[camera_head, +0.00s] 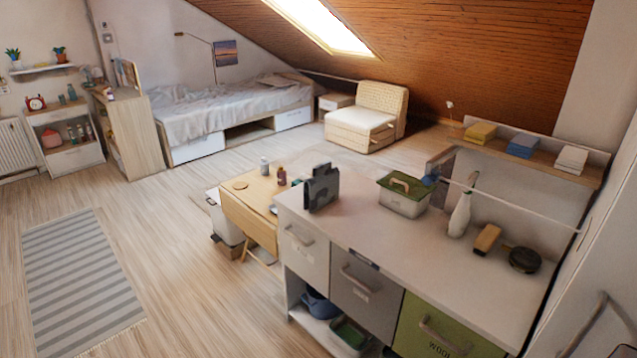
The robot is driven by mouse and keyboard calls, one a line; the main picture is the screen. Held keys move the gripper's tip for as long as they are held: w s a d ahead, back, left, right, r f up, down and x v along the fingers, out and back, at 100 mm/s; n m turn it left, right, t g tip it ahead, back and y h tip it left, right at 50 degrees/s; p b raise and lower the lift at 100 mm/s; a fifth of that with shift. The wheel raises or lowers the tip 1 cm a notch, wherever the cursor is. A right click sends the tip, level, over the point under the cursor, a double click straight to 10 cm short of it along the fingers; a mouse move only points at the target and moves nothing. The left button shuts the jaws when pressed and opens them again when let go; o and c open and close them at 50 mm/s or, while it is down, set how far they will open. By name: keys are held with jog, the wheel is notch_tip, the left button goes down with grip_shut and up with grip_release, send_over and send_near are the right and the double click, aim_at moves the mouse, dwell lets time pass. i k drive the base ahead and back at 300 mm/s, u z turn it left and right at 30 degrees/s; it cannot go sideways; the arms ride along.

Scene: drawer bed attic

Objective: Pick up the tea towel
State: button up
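No cloth is clearly marked as the tea towel. Three folded cloth stacks lie in a row on the wooden ledge (545,157) at the right: a yellow one (480,132), a blue one (523,147) and a white one (571,160). I cannot tell which, if any, is the tea towel. My gripper is not in view.
A worktop (400,256) in front of the ledge holds a dark grey upright object (321,188), a green-lidded box (404,194), a white bottle (460,216) and a round black item (523,260). A small wooden table (250,204) stands beside it. Open floor (170,260) lies left.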

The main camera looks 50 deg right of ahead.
aim_at(320, 190)
jog(key=z, duration=0.05)
jog(key=i, duration=0.85)
jog(key=u, duration=0.3)
